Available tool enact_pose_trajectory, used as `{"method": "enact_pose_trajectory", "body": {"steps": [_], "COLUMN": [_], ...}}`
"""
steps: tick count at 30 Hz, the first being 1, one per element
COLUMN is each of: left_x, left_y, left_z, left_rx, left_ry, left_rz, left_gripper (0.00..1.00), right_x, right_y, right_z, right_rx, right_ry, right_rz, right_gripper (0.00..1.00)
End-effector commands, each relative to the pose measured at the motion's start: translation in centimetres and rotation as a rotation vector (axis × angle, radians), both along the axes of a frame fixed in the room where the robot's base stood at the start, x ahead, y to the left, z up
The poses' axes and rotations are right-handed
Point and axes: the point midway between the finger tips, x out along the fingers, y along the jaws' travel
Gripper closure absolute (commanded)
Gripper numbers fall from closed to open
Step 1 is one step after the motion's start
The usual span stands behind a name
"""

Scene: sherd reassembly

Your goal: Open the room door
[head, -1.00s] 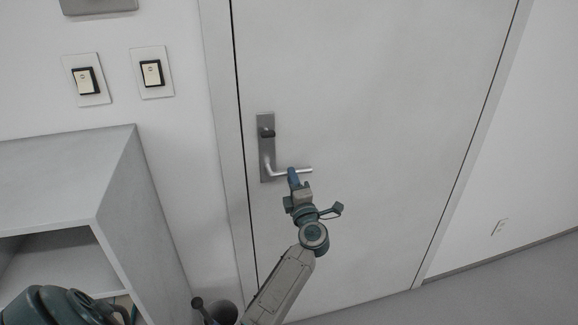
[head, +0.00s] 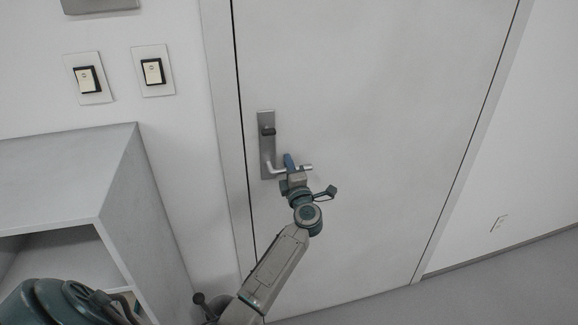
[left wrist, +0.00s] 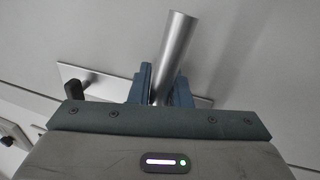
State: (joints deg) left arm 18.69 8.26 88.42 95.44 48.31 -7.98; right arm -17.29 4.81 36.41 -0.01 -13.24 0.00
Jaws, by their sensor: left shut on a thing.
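The grey room door (head: 370,110) fills the middle of the head view and looks closed. Near its left edge is a metal plate (head: 267,130) with a dark knob above a silver lever handle (head: 307,167). My left gripper (head: 289,163) is at the lever, shut on it. In the left wrist view the lever (left wrist: 175,50) runs between the two blue fingers (left wrist: 160,88), and its free end sticks out past them. The plate shows behind the fingers. The fingers hide part of the lever in the head view. My right gripper is out of view.
A grey open-fronted cabinet (head: 75,175) stands at left, beside the door frame. Two light switches (head: 153,72) are on the wall above it. Bare floor (head: 480,285) shows at lower right.

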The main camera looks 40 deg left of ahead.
Motion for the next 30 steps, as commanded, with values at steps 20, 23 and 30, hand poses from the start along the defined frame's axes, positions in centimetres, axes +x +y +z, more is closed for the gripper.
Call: {"method": "enact_pose_trajectory", "body": {"steps": [20,23,30], "left_x": [-0.2,-0.2,-0.5], "left_y": [0.1,0.2,0.4], "left_z": [-1.4,-1.8,-2.8], "left_rx": [0.226,0.276,0.371], "left_ry": [0.271,0.327,0.439], "left_rz": [-0.001,-0.002,-0.001], "left_gripper": [1.00,1.00,1.00], "right_x": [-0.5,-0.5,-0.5], "right_y": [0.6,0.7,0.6], "right_z": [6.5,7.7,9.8], "right_rx": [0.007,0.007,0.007], "right_ry": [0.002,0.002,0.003], "right_rz": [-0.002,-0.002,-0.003], "right_gripper": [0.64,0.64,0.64]}}
